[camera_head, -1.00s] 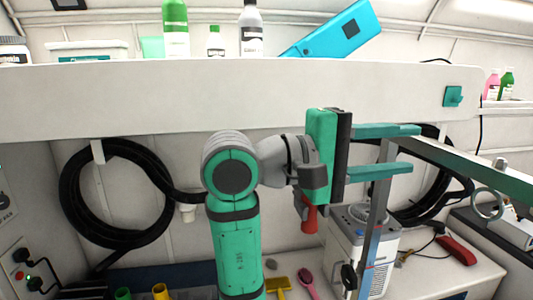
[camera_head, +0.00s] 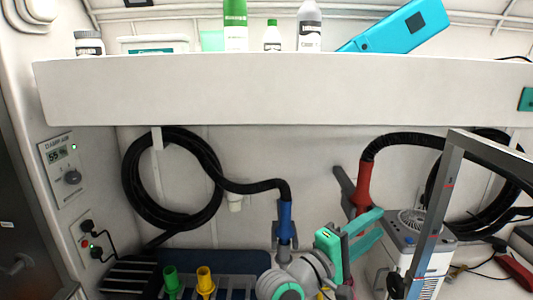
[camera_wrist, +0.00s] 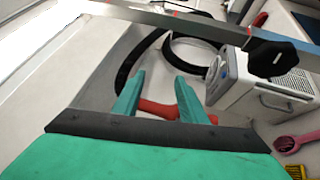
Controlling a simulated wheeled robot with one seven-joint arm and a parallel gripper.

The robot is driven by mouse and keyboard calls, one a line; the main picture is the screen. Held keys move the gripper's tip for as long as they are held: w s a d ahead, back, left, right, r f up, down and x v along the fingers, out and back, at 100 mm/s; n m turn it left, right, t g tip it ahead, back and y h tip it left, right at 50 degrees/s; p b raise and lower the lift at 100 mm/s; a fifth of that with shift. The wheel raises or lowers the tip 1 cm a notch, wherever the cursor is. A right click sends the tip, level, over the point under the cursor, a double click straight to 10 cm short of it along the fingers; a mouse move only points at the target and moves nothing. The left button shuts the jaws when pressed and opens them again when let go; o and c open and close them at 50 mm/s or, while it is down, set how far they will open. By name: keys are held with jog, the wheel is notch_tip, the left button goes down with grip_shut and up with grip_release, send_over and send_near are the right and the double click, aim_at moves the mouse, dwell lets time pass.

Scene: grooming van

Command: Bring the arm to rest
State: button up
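My gripper (camera_head: 379,226) is at the lower right of the middle in the head view, with its teal fingers pointing right. In the wrist view my gripper (camera_wrist: 160,83) has its two fingers well apart. A red dryer nozzle (camera_head: 364,188) on a black hose is just above and behind the fingers in the head view. In the wrist view the red nozzle (camera_wrist: 157,108) shows across the gap beyond the fingers, partly hidden by them. I cannot tell whether it touches them. My arm is folded low in the head view.
A grey metal frame (camera_head: 437,215) stands close on the right, before a white dryer unit (camera_head: 440,250). A blue nozzle (camera_head: 285,218) hangs just above my arm. A shelf (camera_head: 280,92) with bottles runs above. Yellow (camera_head: 205,281) and green (camera_head: 170,280) items sit lower left.

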jog(key=a+f+n+t+y, duration=0.2)
jog(key=a+f+y, duration=0.1)
jog(key=f, duration=0.6)
jog(key=a+f+n+t+y, duration=0.1)
jog(key=a+f+t+y, duration=0.25)
jog(key=f, duration=0.55)
jog(key=s+a+f+y, duration=0.3)
jog(key=s+a+f, duration=0.2)
jog(key=f, duration=0.3)
jog(key=s+a+f+y, duration=0.3)
jog(key=s+a+f, duration=0.15)
jog(key=f, duration=0.35)
jog(key=s+a+f+m+y, duration=0.2)
jog(key=s+a+f, duration=0.1)
jog(key=s, duration=0.5)
jog(key=s+a+f+m+y, duration=0.2)
jog(key=s+a+f, duration=0.15)
jog(key=s, duration=0.45)
jog(key=s+a+r+m, duration=0.1)
jog(key=s+m, duration=0.4)
jog(key=s, duration=1)
jog(key=shift+r+m+y, duration=0.4)
jog(key=shift+r+y, duration=0.05)
jog(key=shift+r, duration=0.1)
jog(key=shift+g, duration=0.25)
jog(key=shift+a, duration=0.15)
jog(key=shift+s, duration=0.15)
